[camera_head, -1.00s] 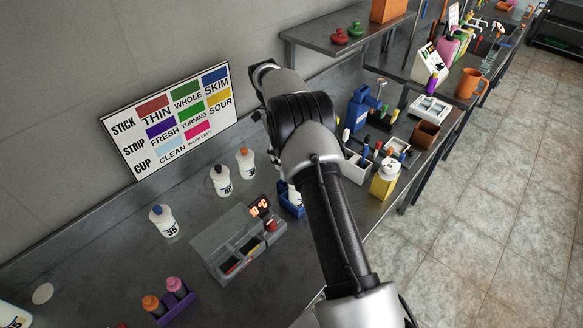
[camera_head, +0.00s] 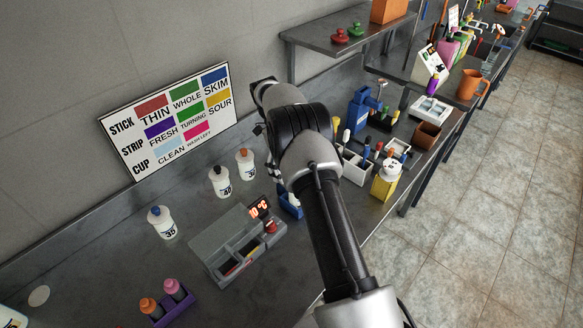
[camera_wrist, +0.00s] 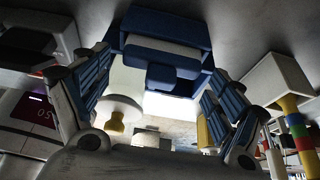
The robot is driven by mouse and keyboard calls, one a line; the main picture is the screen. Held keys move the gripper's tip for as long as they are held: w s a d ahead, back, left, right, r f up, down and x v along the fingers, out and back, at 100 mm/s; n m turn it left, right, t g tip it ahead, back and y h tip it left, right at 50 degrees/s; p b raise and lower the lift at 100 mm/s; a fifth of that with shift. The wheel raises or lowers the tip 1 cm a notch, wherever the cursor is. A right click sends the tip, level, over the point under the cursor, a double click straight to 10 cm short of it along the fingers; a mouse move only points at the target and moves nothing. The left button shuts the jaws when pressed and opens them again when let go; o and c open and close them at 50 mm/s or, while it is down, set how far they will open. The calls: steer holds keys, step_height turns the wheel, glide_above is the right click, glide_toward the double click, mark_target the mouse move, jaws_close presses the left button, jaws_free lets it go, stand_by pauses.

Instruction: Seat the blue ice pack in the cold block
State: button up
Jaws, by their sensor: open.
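The blue object (camera_head: 290,205), which I take to be the ice pack, stands on the bench, partly hidden behind my arm. In the wrist view a blue body (camera_wrist: 165,28) with a pale band fills the top centre, ahead of my fingers; I cannot tell whether it is only the pack or also a holder. My gripper (camera_wrist: 158,95) is open, its fingers apart at left and right, with nothing visibly clamped. In the head view my arm hides most of it. The grey block with compartments (camera_head: 210,248) and a lit 10 °C display (camera_head: 259,208), likely the cold block, sits left of the blue object.
Numbered white bottles (camera_head: 162,222) stand behind the grey block. A purple rack (camera_head: 176,308) with two capped bottles is in front. A shelf (camera_head: 345,30) overhangs the back.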

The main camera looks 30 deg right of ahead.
stand_by(0.3)
steer(key=a+r+n+t+p, duration=0.1)
steer(key=a+r+n, duration=0.25)
steer(key=r, duration=0.75)
steer(key=a+r+n+t+p, duration=0.15)
steer(key=r+n, duration=0.25)
steer(key=r, duration=0.6)
steer(key=s+a+r+n+t, duration=0.3)
steer(key=s+a+r+n, duration=0.2)
steer(key=s+r+n, duration=0.5)
steer(key=s+a+f+n+t, duration=0.2)
steer(key=s+n, duration=0.5)
steer(key=s, duration=0.5)
steer(key=s+a+f+n+t+y, duration=0.1)
steer(key=s+a+f+n, duration=0.1)
steer(key=s+a+n, duration=0.2)
steer(key=s+n, duration=0.3)
steer(key=s, duration=0.5)
steer(key=shift+a+t+y, duration=0.25)
steer(key=shift+t+y, duration=0.05)
steer(key=shift+t, duration=0.05)
steer(key=shift+n, duration=0.25)
